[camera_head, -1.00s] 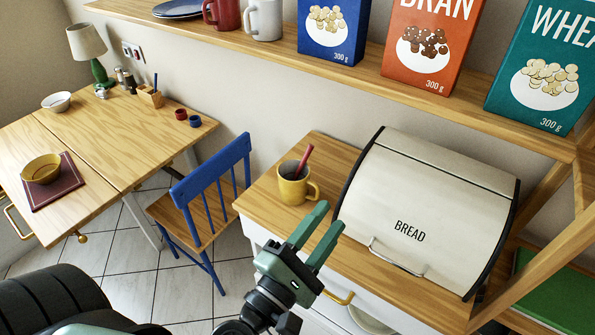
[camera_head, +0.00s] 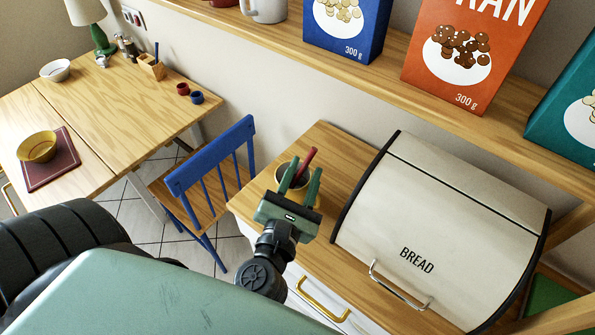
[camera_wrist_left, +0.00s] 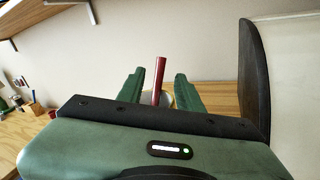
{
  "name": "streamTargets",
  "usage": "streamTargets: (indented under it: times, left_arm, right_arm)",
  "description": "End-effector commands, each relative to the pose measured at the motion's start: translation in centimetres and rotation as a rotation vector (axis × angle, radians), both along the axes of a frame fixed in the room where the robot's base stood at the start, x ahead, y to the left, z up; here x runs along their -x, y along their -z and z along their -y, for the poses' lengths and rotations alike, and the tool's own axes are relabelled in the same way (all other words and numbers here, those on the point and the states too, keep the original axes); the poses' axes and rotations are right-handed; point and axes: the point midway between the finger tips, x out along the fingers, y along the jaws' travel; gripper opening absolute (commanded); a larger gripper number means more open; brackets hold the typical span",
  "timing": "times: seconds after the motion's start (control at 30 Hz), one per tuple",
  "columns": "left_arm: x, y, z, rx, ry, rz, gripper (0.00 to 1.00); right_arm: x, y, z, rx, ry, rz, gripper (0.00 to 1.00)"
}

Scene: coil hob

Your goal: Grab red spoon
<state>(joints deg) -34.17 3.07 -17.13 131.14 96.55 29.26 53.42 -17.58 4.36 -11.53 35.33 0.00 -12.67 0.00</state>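The red spoon (camera_head: 308,160) stands tilted in a yellow mug (camera_head: 281,176) on the wooden counter, its handle sticking up above the rim. My left gripper (camera_head: 302,180) is in front of the mug and hides much of it. Its two green fingers are spread apart, one on each side of the spoon handle in the picture. In the left wrist view the red spoon (camera_wrist_left: 159,76) stands up between the open fingers of the left gripper (camera_wrist_left: 157,84), with a visible gap on each side. My right gripper is not in view.
A cream bread bin (camera_head: 440,225) stands on the counter just right of the mug. A shelf (camera_head: 330,66) with cereal boxes runs above and behind. A blue chair (camera_head: 205,170) and a wooden table (camera_head: 105,115) are at the left.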

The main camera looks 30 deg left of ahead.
Motion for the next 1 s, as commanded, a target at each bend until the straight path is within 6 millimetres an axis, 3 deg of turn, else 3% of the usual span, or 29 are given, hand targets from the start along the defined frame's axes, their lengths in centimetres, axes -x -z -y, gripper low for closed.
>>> streamTargets:
  times: [0.1, 0.3, 0.57, 0.7, 1.0]
  left_arm:
    - [-1.9, -0.7, -0.5, -0.003, 0.001, 0.004, 0.36]
    - [-4.2, -0.3, -1.1, -0.003, 0.0, 0.003, 0.36]
    - [-4.5, -0.1, -1.2, -0.002, 0.001, 0.001, 0.36]
    - [-4.4, -0.1, -1.1, -0.002, 0.001, 0.001, 0.0]
    - [-4.4, -0.1, -1.1, -0.002, 0.001, 0.001, 0.0]
  right_arm:
    - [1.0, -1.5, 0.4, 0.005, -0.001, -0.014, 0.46]
    - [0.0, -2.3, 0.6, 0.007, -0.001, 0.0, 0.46]
    - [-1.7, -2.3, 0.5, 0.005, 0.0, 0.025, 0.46]
    - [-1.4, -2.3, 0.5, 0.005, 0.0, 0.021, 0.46]
    - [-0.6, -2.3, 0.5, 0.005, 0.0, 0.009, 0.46]
